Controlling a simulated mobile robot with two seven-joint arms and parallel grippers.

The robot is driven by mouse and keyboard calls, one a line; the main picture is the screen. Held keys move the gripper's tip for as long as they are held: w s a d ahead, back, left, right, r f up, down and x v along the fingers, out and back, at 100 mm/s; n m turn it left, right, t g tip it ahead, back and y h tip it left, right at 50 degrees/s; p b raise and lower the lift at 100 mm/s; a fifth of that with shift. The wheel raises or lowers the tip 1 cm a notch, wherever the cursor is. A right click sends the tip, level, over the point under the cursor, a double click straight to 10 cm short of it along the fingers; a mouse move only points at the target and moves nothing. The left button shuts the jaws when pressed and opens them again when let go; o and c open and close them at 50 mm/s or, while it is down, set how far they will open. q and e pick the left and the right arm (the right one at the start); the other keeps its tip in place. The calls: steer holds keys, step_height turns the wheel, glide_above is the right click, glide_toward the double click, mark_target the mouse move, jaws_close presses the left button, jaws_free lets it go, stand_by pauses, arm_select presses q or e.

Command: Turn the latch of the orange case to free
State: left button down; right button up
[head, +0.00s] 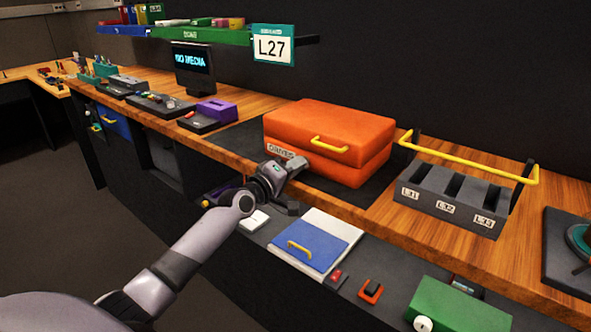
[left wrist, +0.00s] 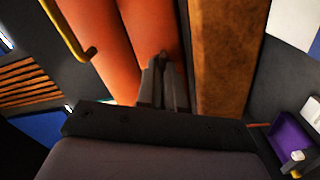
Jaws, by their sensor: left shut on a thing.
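The orange case (head: 330,130) lies closed on a dark mat on the wooden bench, its yellow handle (head: 329,144) on the side facing me. It also shows in the left wrist view (left wrist: 110,45). My left gripper (head: 299,164) reaches the case's lower front side, beside the label at its left. In the left wrist view its two fingers (left wrist: 163,68) are close together, with their tips against the orange surface. They are shut on a small part there, taken to be the latch; the fingers hide most of it, so its angle cannot be told. My right gripper is out of view.
A dark rack (head: 455,200) with several slots and a yellow rail stands right of the case. A purple box (head: 217,111) and a monitor (head: 194,68) are to its left. The lower front panel holds a blue flap (head: 310,247) and a green box (head: 459,306).

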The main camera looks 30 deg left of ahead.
arm_select(q)
steer(key=m, duration=0.6)
steer(key=shift+m, duration=0.3)
steer(key=m, duration=0.2)
steer(key=shift+m, duration=0.3)
steer(key=shift+m+p, duration=0.35)
steer(key=shift+m, duration=1.55)
steer(key=shift+f+m, duration=0.1)
steer(key=shift+m, duration=0.2)
steer(key=c, duration=1.5)
jaws_free()
steer(key=shift+c, duration=0.2)
